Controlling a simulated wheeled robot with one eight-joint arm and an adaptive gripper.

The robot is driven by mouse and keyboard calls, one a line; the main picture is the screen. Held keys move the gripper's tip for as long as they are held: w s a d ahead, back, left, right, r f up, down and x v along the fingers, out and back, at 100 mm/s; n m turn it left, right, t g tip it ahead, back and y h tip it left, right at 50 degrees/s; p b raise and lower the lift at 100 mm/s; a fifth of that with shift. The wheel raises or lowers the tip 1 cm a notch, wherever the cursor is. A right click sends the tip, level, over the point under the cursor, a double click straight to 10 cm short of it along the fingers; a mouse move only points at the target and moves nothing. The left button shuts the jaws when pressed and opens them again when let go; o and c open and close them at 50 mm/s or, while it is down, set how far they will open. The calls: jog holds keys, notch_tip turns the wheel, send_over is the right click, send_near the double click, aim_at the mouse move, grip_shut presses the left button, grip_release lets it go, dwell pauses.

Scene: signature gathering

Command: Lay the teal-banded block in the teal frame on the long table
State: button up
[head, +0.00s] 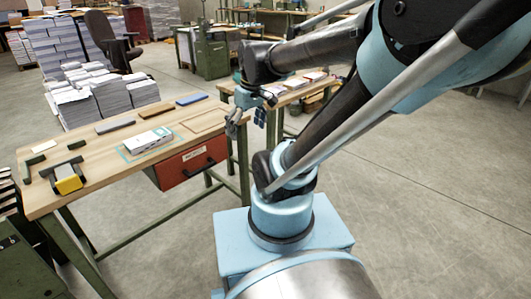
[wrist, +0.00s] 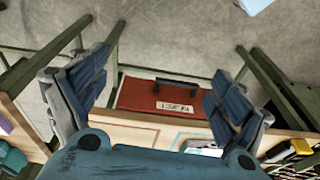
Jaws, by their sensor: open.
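The teal frame (head: 124,155) is a thin outline on the long table (head: 92,152), near its front edge above the red drawer. A white block (head: 149,139) with dark marks lies within the outline; I cannot make out a teal band on it. In the wrist view part of the teal frame (wrist: 196,134) and the white block (wrist: 205,149) show at the bottom, partly hidden by my gripper's body. My gripper (head: 247,119) is open and empty, pointing down past the long table's right end. In the wrist view its fingers (wrist: 155,92) are wide apart.
A brown outlined frame (head: 206,120) lies to the right of the teal one. A dark bar (head: 115,125), a blue bar (head: 191,99) and a yellow-black tool (head: 68,180) lie on the long table. The red drawer (head: 190,162) hangs below. A second table (head: 283,98) holds several blocks.

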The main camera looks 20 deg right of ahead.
jog(key=s+d+f+m+h, duration=0.1)
jog(key=s+d+f+m, duration=0.4)
jog(key=s+f, duration=0.1)
jog(key=shift+s+f+m+t, duration=0.2)
jog(key=shift+s+m+t, duration=0.1)
jog(key=shift+s+m, duration=0.1)
jog(key=shift+d, duration=0.1)
dwell(0.9)
